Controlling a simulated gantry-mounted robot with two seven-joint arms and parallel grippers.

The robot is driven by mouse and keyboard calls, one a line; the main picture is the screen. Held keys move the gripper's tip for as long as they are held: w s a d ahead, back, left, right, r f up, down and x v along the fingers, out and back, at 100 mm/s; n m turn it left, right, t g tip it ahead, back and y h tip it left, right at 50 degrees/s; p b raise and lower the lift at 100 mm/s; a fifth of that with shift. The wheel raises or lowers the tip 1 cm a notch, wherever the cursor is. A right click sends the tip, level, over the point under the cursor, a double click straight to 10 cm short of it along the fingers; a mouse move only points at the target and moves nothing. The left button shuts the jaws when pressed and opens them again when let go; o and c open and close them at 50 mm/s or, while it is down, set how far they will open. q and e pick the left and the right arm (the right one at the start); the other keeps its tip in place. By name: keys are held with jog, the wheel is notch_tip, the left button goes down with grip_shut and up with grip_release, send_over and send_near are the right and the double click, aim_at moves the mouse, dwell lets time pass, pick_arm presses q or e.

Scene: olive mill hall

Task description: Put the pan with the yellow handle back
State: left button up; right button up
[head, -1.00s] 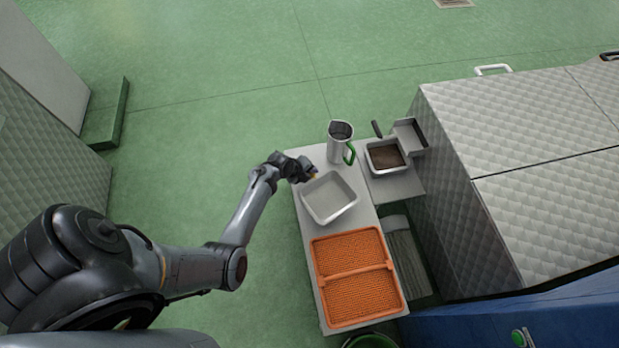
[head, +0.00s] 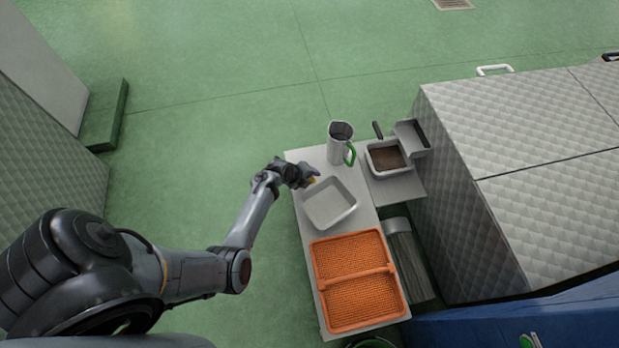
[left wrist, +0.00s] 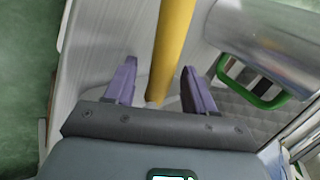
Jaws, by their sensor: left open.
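The pan (head: 330,205) is a shallow, light grey square pan on the light grey table, between the jug and the orange tray. Its yellow handle (head: 313,181) shows only as a small bit beside my left gripper (head: 309,179), at the pan's upper left. In the left wrist view the yellow handle (left wrist: 172,45) runs between the two purple fingers of the left gripper (left wrist: 158,70). The fingers are open, with a gap on both sides of the handle. My right gripper is in neither view.
A metal jug (head: 340,148) with a green handle stands just behind the pan; it looms close in the left wrist view (left wrist: 270,40). An orange divided tray (head: 361,272) fills the table's near end. A dark-filled container (head: 388,158) stands right. Quilted cabinets (head: 530,150) border the right.

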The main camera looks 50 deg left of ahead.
pick_arm(q)
jog(key=shift+r, duration=0.15)
jog(key=shift+s+r+p, duration=0.15)
jog(key=shift+r+p, duration=0.1)
jog(key=shift+p, duration=0.05)
jog(key=s+d+r+n+g+y+p, duration=0.1)
jog(key=s+r+n+p, duration=0.2)
jog(key=s+r, duration=0.35)
jog(key=s+d+r+n+g+y+p, duration=0.1)
jog(key=s+r+n+p, duration=0.25)
jog(key=r, duration=0.65)
jog(key=s+d+r+n, duration=0.5)
jog(key=s+d+r, duration=0.1)
jog(key=d, duration=0.2)
jog(key=s+d+r+n+g+h, duration=0.1)
jog(key=s+d+r+n, duration=0.4)
jog(key=s+d+n, duration=0.1)
jog(key=s+d, duration=0.1)
jog(key=d, duration=0.1)
jog(key=shift+s+d+r, duration=0.2)
jog(key=shift+d+r, duration=0.1)
jog(key=shift+r, duration=0.1)
